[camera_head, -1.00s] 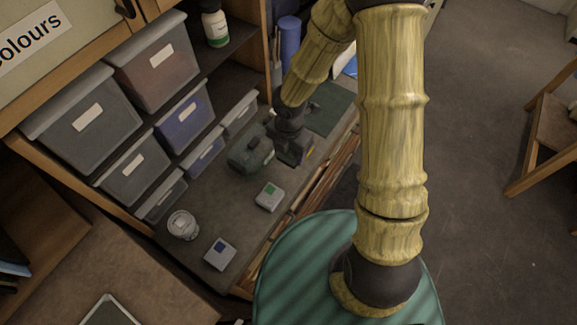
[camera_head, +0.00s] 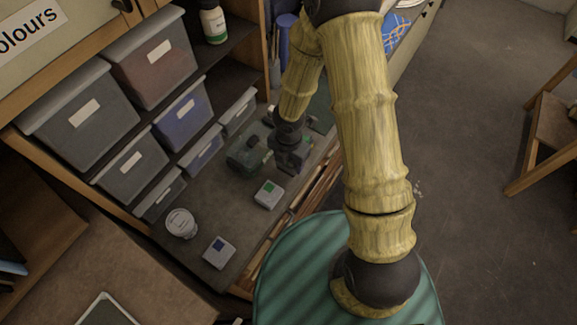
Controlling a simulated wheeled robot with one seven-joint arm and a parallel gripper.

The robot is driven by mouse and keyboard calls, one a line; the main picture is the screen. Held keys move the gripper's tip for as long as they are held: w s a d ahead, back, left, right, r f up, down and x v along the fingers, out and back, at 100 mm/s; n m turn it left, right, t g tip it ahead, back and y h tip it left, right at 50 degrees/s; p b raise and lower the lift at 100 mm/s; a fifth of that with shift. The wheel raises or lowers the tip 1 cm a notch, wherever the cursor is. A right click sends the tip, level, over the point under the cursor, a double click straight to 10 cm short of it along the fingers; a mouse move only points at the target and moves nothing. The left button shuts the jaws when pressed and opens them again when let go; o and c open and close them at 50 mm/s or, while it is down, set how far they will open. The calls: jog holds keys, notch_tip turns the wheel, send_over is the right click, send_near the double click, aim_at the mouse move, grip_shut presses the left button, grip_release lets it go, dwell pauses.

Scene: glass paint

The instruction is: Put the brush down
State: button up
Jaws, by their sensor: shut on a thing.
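My gripper (camera_head: 293,160) is low over the grey worktop, at the end of my bamboo-patterned arm. It is shut on the brush, but the brush itself is too small and dark to make out. A dark green block-like thing (camera_head: 246,156) stands just left of my gripper; I cannot tell whether they touch. A dark green mat (camera_head: 322,112) lies behind my gripper, partly hidden by my arm.
Storage bins (camera_head: 83,113) line the left. A blue cylinder (camera_head: 285,38) stands at the back.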

aim_at(289, 168)
notch_tip(289, 168, down, 3)
jog(key=shift+w+r+b, duration=0.1)
jog(key=shift+b, duration=0.2)
jog(key=shift+a+f, duration=0.15)
jog(key=shift+f, duration=0.35)
jog(key=o, duration=0.9)
jog(key=shift+d, duration=0.25)
jog(key=shift+a, duration=0.1)
